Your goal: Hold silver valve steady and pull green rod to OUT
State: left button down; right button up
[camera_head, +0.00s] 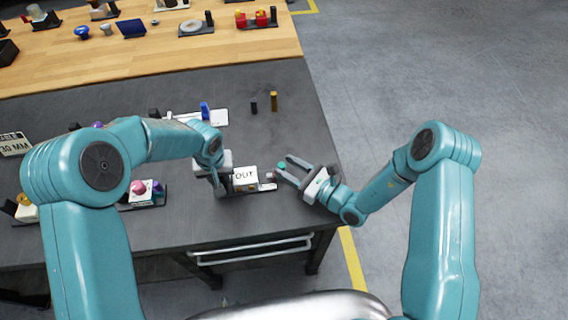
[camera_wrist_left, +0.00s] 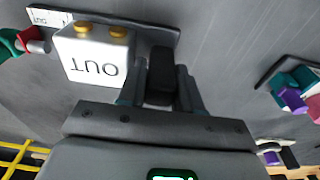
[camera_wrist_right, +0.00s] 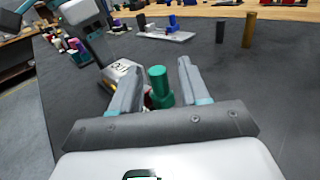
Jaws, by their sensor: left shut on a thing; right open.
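The silver valve (camera_head: 245,179) is a box marked OUT on a dark base at the table's front right. It shows upside down in the left wrist view (camera_wrist_left: 88,58), with brass knobs on it. My left gripper (camera_head: 219,184) is shut on the black block (camera_wrist_left: 160,76) beside the valve. The green rod (camera_wrist_right: 160,88) has a thick green end with red and silver parts toward the valve; it also shows in the left wrist view (camera_wrist_left: 9,46). My right gripper (camera_wrist_right: 155,82) is open, its fingers either side of the green end; contact is not clear.
Behind the valve stand a black peg (camera_head: 254,106), a brass peg (camera_head: 274,101) and a white plate with a blue part (camera_head: 206,111). A pink-knobbed device (camera_head: 139,188) is to the left. The dark table (camera_head: 300,120) is clear at right.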

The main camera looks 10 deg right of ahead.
pick_arm(q)
jog(key=shift+s+f, duration=0.2)
jog(key=shift+f, duration=0.05)
pick_arm(e)
jog(key=v, duration=1)
pick_arm(q)
jog(key=c, duration=0.8)
grip_release()
jog(key=shift+w, duration=0.1)
jog(key=shift+o, duration=0.6)
jog(key=shift+w+a, duration=0.1)
jog(key=shift+w, duration=0.05)
pick_arm(e)
jog(key=shift+w+a, duration=0.1)
jog(key=shift+w, duration=0.1)
pick_arm(q)
jog(key=shift+r, duration=0.1)
jog(key=shift+r, duration=0.1)
pick_arm(e)
jog(key=shift+s, duration=0.15)
